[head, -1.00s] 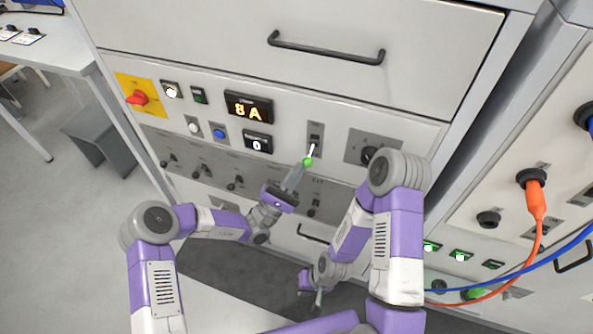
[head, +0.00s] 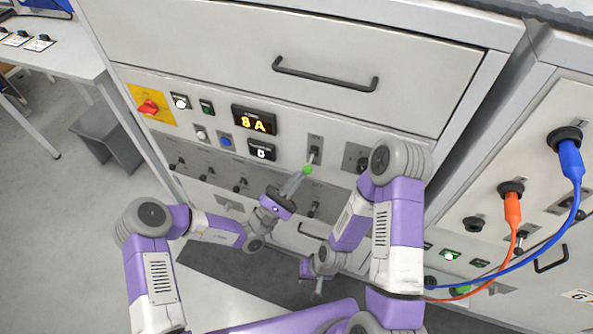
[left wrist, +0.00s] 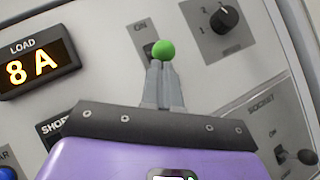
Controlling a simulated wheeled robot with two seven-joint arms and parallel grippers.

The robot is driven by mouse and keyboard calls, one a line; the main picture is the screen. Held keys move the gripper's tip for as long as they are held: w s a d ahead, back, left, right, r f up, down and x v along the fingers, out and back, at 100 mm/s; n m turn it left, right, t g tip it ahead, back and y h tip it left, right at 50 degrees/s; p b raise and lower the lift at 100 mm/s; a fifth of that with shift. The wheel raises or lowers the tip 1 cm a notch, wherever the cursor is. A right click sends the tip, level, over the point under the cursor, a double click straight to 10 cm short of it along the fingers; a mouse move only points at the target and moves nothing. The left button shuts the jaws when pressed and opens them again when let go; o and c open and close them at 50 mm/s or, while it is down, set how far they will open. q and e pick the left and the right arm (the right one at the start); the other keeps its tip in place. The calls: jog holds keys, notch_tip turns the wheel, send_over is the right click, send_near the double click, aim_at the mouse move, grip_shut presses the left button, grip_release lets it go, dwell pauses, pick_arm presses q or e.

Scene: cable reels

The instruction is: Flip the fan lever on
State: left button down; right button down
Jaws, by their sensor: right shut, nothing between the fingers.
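A lever with a green ball knob (head: 308,169) sticks out from a small grey plate (head: 315,145) on the cabinet panel. Its pale rod runs down from the plate to the knob in the head view. My left gripper (head: 303,174) is at the knob, coming from below left. In the left wrist view the green knob (left wrist: 163,50) is right at the tips of the close-together fingers (left wrist: 163,72); I cannot tell whether they touch. The plate behind reads "ON". My right gripper (head: 318,292) is low in front of the cabinet, shut and empty, away from the lever.
A dark rotary knob (left wrist: 224,19) is right of the lever. The load display (head: 254,119) reads 8 A. A red rotary switch (head: 149,107) and several buttons are left. A drawer handle (head: 325,75) juts out above. Orange (head: 512,207) and blue (head: 570,160) plugs with cables are right.

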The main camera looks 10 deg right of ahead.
pick_arm(q)
jog(key=s+a+n+y+p, duration=0.2)
jog(key=s+a+p, duration=0.5)
jog(key=a, duration=0.4)
jog(key=shift+a+f+g+y, duration=0.2)
jog(key=shift+a+g+y, duration=0.15)
jog(key=shift+y, duration=0.25)
dwell(0.5)
